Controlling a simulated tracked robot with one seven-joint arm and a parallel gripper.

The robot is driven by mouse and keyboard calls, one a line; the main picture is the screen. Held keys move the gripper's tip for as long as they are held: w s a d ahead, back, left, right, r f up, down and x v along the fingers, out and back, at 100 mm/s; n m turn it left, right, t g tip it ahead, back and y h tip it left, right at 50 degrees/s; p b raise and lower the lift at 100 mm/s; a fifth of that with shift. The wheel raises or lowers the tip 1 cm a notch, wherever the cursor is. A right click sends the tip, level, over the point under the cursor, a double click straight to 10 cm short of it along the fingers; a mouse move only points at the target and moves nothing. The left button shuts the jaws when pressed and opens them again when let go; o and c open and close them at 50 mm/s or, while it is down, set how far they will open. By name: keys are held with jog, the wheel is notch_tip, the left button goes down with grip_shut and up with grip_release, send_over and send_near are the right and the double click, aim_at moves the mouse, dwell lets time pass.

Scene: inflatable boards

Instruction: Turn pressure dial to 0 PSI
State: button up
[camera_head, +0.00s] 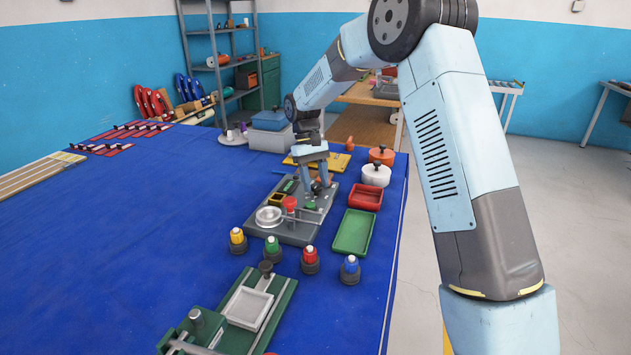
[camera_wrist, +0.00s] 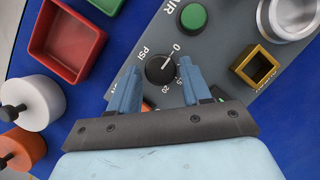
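The pressure dial (camera_wrist: 160,69) is a round black knob on a grey panel (camera_wrist: 222,45), with "PSI", "0" and "20" printed around it. Its white mark points to the upper right, towards the "0". My gripper (camera_wrist: 159,66) is over the dial with a blue finger on either side, and small gaps show between fingers and knob. Whether either finger touches it I cannot tell. In the head view my gripper (camera_head: 317,186) is low over the far right part of the grey panel (camera_head: 290,233), and it partly hides the dial there.
A green button (camera_wrist: 193,17), a yellow-rimmed square holder (camera_wrist: 258,66) and a round metal dish (camera_wrist: 285,15) are on the panel. A red tray (camera_head: 365,197), a green tray (camera_head: 354,231) and white (camera_head: 376,176) and orange (camera_head: 382,155) pots stand right of it. Coloured-capped bottles stand in front.

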jog(key=shift+o, duration=1.1)
jog(key=v, duration=1.3)
jog(key=shift+r, duration=0.25)
jog(key=shift+w, duration=0.15)
